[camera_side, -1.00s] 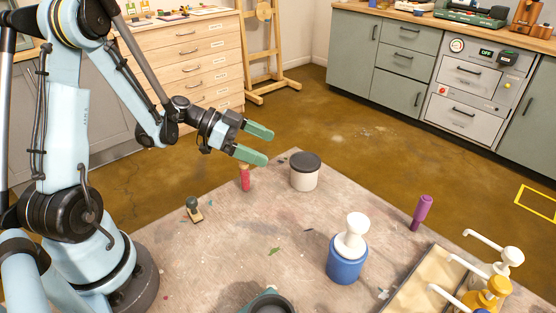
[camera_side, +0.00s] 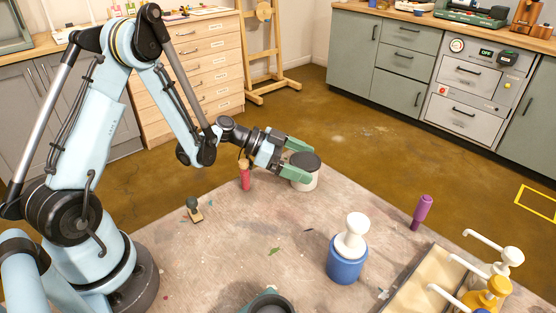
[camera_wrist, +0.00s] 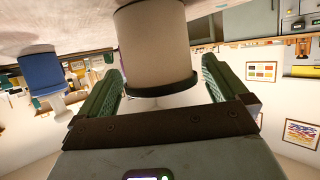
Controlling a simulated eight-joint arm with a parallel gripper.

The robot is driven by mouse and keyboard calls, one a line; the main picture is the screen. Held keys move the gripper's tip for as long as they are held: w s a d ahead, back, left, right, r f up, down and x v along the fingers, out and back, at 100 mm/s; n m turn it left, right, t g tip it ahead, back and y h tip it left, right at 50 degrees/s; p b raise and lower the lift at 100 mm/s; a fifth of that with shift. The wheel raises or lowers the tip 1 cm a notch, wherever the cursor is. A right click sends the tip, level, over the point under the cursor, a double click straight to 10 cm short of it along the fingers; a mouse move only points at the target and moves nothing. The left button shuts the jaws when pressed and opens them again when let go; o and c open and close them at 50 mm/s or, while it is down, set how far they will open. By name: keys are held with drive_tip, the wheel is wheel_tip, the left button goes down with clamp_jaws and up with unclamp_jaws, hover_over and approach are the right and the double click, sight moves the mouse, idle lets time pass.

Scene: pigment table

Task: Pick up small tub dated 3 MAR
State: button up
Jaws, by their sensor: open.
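A small white tub with a dark lid (camera_side: 304,172) stands upright at the back edge of the table. No date can be read on it in either view. My gripper (camera_side: 297,160) is at the tub with its green fingers open, one to each side of it. In the wrist view, which is upside down, the tub (camera_wrist: 155,45) sits between the two spread fingers (camera_wrist: 160,85), with gaps visible on both sides. The near finger hides part of the tub in the side view.
A red bottle-like item (camera_side: 245,177) stands left of the tub, close under my wrist. A small stamp (camera_side: 194,209) lies farther left. A blue pot with a white top (camera_side: 347,258), a purple cylinder (camera_side: 422,212) and a tray (camera_side: 425,285) with pump bottles are on the right. The middle table is clear.

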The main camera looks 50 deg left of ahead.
drive_tip(key=shift+w+d+f, duration=0.2)
drive_tip(key=shift+w+d, duration=0.1)
drive_tip(key=shift+d, duration=0.05)
